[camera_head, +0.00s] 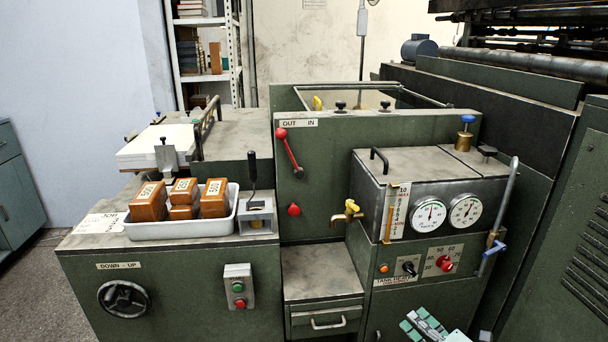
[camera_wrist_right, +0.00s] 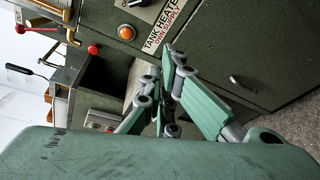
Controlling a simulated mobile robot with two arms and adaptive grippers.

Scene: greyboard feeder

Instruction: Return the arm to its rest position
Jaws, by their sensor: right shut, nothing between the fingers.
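My right gripper (camera_head: 424,322) shows at the bottom edge of the head view, in front of the tank heater cabinet and right of the drawer. Its green-padded fingers are shut with nothing between them. In the right wrist view the gripper (camera_wrist_right: 165,80) points toward the cabinet front (camera_wrist_right: 210,45), apart from it as far as I can tell. That picture is turned on its side. My left gripper is in neither view.
The tank heater box (camera_head: 430,175) has two gauges, a brass tap (camera_head: 347,212) and knobs. A drawer (camera_head: 325,320) is left of my gripper. A white tray (camera_head: 180,229) holds brown weights. A bent handle (camera_head: 500,215) sticks up at the right. Floor (camera_wrist_right: 295,105) shows beside the cabinet.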

